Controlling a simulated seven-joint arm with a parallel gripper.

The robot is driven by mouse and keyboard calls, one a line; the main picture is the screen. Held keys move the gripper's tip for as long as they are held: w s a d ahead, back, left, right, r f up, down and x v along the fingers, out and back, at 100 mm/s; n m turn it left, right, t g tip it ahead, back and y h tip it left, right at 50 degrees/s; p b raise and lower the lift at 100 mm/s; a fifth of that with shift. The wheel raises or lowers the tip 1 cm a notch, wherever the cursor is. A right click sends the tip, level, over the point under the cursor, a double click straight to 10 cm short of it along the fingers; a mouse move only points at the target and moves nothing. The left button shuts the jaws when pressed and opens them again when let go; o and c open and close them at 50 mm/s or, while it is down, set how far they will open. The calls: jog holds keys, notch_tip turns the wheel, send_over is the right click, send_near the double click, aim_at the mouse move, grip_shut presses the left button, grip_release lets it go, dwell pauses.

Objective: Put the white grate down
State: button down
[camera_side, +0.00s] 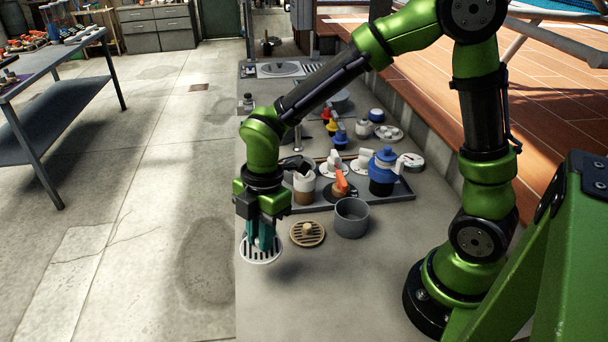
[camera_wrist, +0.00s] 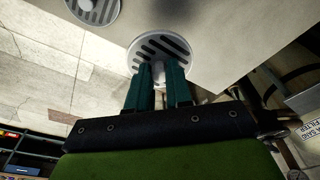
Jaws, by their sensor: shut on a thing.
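The white grate (camera_side: 261,255) is a round slotted disc at the left edge of the grey counter in the side view. My gripper (camera_side: 263,240) points down with its teal fingers shut on the grate's central knob. In the wrist view the grate (camera_wrist: 160,48) shows beyond the fingertips (camera_wrist: 159,72), with the pale knob between them. A shadow lies on the counter below and right of the grate, so it seems to be held a little above the surface. The exact gap is hard to tell.
A tan slotted grate (camera_side: 308,234) with a knob lies just right of the white one. A grey cup (camera_side: 351,218) stands beyond it. A dark tray (camera_side: 393,194) with several fittings is behind. The counter's front (camera_side: 320,300) is clear.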

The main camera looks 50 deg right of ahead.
jog(key=shift+w+f, duration=0.1)
jog(key=shift+f, duration=3.9)
jog(key=shift+f, duration=0.1)
jog(key=c, duration=1)
grip_release()
jog(key=shift+c, duration=0.2)
